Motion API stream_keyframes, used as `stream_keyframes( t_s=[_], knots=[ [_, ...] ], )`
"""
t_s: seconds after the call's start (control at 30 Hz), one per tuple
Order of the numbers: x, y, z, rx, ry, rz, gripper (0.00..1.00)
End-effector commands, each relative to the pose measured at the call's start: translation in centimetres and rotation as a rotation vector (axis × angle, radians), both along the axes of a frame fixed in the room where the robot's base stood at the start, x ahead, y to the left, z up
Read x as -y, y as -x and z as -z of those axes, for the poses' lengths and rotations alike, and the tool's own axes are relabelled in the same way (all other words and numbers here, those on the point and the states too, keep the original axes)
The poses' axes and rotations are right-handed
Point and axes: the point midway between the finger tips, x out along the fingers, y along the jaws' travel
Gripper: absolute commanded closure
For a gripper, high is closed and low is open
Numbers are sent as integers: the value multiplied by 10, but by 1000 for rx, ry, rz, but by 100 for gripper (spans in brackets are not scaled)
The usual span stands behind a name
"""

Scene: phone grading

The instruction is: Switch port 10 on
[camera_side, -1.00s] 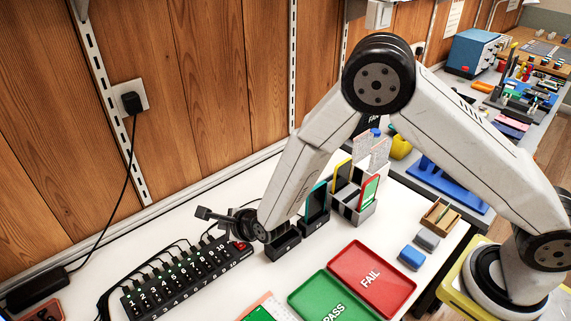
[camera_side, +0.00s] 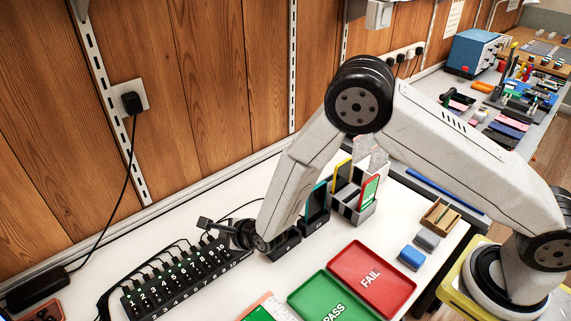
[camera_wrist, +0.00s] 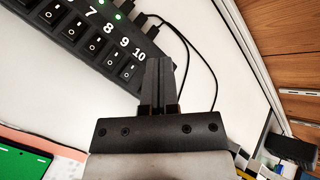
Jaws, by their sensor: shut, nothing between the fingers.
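The black port strip (camera_side: 187,277) lies on the white table at left, with numbered rocker switches in a row. In the wrist view its end shows labels 7 to 10. The port 10 switch (camera_wrist: 128,70) is a black rocker at the near end of the row; its position is too small to tell. My gripper (camera_wrist: 156,62) is shut and empty, its fingertips appearing just right of the port 10 switch and label. I cannot tell whether they touch the strip.
Dark cables (camera_wrist: 190,40) run from the strip close to my fingers. Phone stands (camera_side: 314,222) are right of my gripper. A red FAIL tray (camera_side: 372,278) and a green PASS tray (camera_side: 330,297) lie in front.

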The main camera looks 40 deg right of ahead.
Motion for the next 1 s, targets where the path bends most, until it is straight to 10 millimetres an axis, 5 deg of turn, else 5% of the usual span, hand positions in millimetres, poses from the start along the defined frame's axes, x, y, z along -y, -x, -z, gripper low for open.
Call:
stream_keyframes(
  t_s=[0.5, 1.0],
  knots=[
    [0, -7, 47, 0, 0, 0, 100],
    [0, -8, 53, 1, 0, 0, 100]
  ],
)
